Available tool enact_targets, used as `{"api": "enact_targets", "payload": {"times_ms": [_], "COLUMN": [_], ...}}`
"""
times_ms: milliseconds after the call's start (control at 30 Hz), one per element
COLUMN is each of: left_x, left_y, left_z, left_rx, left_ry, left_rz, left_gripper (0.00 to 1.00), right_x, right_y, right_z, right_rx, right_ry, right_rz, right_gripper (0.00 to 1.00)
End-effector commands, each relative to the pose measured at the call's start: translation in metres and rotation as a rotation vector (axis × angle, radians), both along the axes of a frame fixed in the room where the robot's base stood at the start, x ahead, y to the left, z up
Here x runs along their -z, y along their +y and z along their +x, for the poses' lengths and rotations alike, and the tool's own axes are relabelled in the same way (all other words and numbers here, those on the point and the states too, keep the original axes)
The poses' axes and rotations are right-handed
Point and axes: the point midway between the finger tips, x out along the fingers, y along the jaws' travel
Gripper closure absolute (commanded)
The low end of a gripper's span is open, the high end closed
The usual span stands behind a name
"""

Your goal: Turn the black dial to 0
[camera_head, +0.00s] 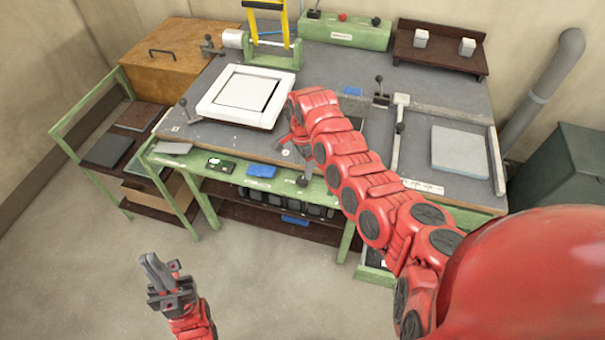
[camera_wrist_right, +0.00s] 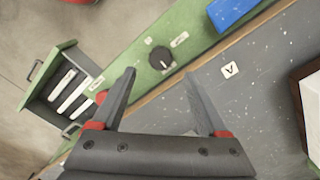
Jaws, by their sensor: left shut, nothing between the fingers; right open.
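The black dial (camera_wrist_right: 161,58) shows in the right wrist view, round, on the green rail along the bench edge. It has a small pale pointer mark near its lower edge; its exact setting is too small to read. Small white labels lie around it, their print unreadable. My right gripper (camera_wrist_right: 160,75) is open and empty, its fingers reaching toward the dial, one on either side in the picture, apparently not touching it. My left gripper (camera_head: 158,266) is shut and empty, low over the floor.
A white frame (camera_head: 238,97) lies on the grey bench top close to my right gripper. A blue piece (camera_wrist_right: 232,10) sits on the rail beyond the dial. An open green drawer (camera_wrist_right: 62,88) with white items is left of it. Floor around my left gripper is clear.

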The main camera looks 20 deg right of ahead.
Motion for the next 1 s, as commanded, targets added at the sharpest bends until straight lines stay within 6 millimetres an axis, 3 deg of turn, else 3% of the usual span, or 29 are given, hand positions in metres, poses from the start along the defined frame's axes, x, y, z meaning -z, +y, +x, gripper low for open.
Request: {"api": "enact_targets", "payload": {"times_ms": [267,400,833,1000], "left_x": [-0.005,0.002,0.003,0.003], "left_y": [0.000,0.000,0.000,0.000], "left_z": [0.000,0.000,0.000,0.000], "left_rx": [0.000,0.000,0.000,0.000], "left_ry": [0.000,0.000,0.000,0.000], "left_rz": [0.000,0.000,0.000,0.000], "left_gripper": [1.00,1.00,1.00,1.00], "right_x": [0.038,0.058,0.066,0.066], "right_y": [-0.001,0.000,0.000,0.000], "right_z": [0.000,-0.001,0.000,0.000], "right_rx": [0.002,-0.001,0.002,0.002], "right_ry": [-0.001,0.002,-0.003,-0.002], "right_rz": [-0.001,-0.001,0.002,0.001], "right_gripper": [0.23,0.23,0.23,0.52]}}
